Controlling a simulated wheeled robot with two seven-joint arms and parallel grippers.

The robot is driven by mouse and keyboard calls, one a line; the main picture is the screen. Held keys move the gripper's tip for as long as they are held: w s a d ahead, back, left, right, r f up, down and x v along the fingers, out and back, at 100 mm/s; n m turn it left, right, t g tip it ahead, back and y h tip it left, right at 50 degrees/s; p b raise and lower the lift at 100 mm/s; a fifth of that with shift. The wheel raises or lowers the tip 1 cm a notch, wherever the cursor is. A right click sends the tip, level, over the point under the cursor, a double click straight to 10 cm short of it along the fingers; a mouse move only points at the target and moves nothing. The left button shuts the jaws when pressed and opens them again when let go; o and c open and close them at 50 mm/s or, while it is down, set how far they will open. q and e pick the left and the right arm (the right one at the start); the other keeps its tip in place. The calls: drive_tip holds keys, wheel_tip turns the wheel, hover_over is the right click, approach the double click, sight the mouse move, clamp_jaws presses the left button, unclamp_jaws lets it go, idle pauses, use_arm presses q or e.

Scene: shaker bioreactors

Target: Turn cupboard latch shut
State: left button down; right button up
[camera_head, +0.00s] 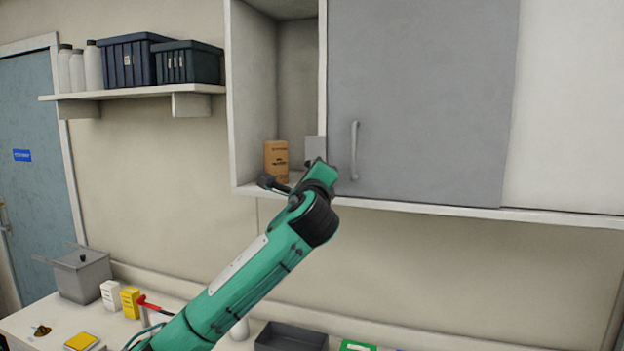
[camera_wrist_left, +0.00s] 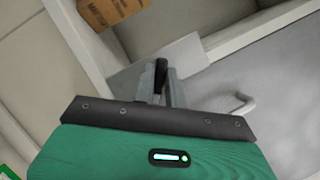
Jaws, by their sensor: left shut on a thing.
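The wall cupboard has a grey door (camera_head: 425,90) with a light bar handle (camera_head: 354,150). Its left compartment is open to view. A flat grey plate (camera_head: 315,149) shows at the lower frame beside the door, and also in the left wrist view (camera_wrist_left: 125,72). My left gripper (camera_wrist_left: 161,88) is shut on a small black latch piece (camera_wrist_left: 160,66) in front of this plate. In the head view my green arm's end hides the latch and the fingertips. The door handle (camera_wrist_left: 238,108) is right of the fingers in the wrist view. My right gripper is not in view.
An orange-brown box (camera_head: 276,160) stands in the open compartment, near my wrist. A shelf (camera_head: 140,92) with dark crates and white bottles is at the left. The counter below holds a grey bin (camera_head: 82,276), small boxes and a black tray (camera_head: 290,337).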

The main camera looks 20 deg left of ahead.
use_arm(q)
drive_tip(key=shift+r+n+g+y+b, duration=0.15)
drive_tip(key=shift+n+g, duration=0.35)
drive_tip(key=shift+n, duration=0.75)
drive_tip(key=shift+f+n+g+y+b, duration=0.1)
drive_tip(key=shift+n+g, duration=0.4)
drive_tip(key=shift+n, duration=0.8)
drive_tip(key=shift+r+n+g+y+b, duration=0.15)
drive_tip(key=shift+n+g, duration=0.35)
drive_tip(key=shift+n, duration=0.75)
drive_tip(key=shift+f, duration=0.1)
drive_tip(key=c, duration=1.4)
unclamp_jaws()
drive_tip(key=shift+c, duration=0.2)
drive_tip(key=b+v, duration=0.6)
drive_tip(key=v, duration=0.7)
drive_tip(key=shift+s, duration=0.4)
